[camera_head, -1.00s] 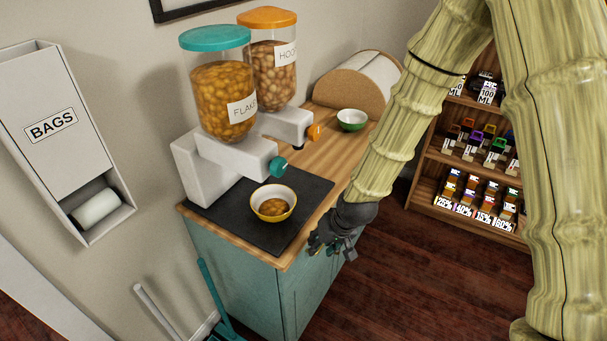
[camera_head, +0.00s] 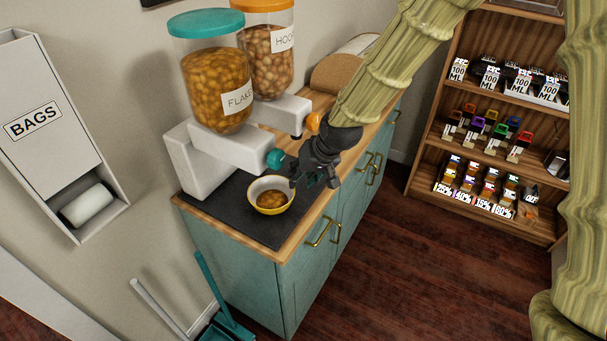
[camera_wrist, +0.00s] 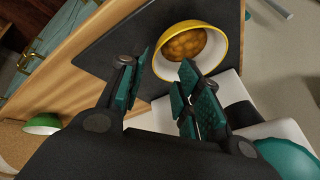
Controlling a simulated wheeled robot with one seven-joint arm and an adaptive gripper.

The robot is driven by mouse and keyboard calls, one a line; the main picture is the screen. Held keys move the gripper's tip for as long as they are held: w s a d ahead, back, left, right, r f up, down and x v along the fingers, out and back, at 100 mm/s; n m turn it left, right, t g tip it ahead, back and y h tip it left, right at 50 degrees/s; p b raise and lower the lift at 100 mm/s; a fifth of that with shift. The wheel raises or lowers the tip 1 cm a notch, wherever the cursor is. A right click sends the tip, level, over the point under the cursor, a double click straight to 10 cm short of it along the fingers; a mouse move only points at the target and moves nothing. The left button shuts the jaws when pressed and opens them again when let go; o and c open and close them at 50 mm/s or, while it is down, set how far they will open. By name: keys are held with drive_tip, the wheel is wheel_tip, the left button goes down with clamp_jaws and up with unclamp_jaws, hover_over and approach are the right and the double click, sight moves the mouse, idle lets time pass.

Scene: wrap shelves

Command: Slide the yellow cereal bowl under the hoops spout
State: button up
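The yellow cereal bowl (camera_head: 271,198) stands upright on a dark mat (camera_head: 232,215) near the counter's front corner, below the teal-knobbed flakes dispenser (camera_head: 218,90). It holds brown flakes. In the wrist view the bowl (camera_wrist: 222,38) lies just beyond the fingertips. My gripper (camera_head: 312,182) is just right of the bowl, in front of the flakes dispenser's knob. Its fingers are apart with nothing between them, as the wrist view shows (camera_wrist: 160,80). The hoops dispenser (camera_head: 271,60) stands behind the flakes one. Its spout, at the orange knob (camera_head: 313,121), is partly hidden by my arm.
The teal knob (camera_head: 274,158) juts out close to my gripper. A green bowl (camera_wrist: 42,124) shows on the wooden counter in the wrist view. The counter's front edge drops to teal drawers (camera_head: 318,250). A shelf of bottles (camera_head: 495,130) stands at the right.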

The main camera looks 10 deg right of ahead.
sight(288, 195)
drive_tip(key=shift+p+x, duration=1.35)
drive_tip(key=shift+x, duration=3.75)
clamp_jaws()
